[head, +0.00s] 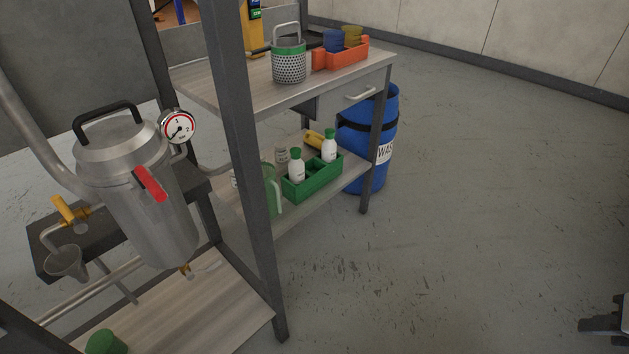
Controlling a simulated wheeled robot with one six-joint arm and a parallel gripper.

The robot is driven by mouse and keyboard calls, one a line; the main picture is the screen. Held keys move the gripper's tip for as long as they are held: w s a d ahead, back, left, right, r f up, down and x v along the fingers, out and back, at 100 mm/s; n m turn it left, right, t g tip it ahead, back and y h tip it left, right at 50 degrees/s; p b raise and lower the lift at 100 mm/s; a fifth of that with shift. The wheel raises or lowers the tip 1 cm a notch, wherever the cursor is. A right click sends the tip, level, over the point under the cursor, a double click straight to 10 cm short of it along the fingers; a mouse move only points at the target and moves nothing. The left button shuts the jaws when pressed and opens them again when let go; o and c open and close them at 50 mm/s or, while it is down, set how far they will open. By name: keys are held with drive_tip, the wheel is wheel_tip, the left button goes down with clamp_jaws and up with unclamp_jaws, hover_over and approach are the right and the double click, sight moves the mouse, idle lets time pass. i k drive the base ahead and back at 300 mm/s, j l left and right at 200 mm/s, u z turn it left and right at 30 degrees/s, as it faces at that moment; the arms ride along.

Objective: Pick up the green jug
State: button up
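A translucent green jug (271,187) with a pale handle stands on the lower shelf (312,208) of the workbench. It is left of a green tray, and the dark upright post in front hides its left part. A dark and grey part of my gripper (603,325) shows at the lower right edge, cut off by the frame. It is far from the jug, across open floor, and I cannot see whether its fingers are open or shut.
The green tray (318,184) holds white bottles with green caps. A blue waste drum (385,110) stands behind the bench. A dark post (240,150) and a steel vessel (150,210) with a gauge stand at the left. The floor (470,220) at the right is clear.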

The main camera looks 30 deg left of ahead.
sight(273, 189)
drive_tip(key=i+z, duration=0.25)
drive_tip(key=i, duration=0.35)
drive_tip(key=i+u, duration=0.8)
drive_tip(key=i+l+u, duration=0.1)
drive_tip(key=i+u, duration=0.15)
drive_tip(key=u, duration=1.65)
drive_tip(key=l, duration=0.1)
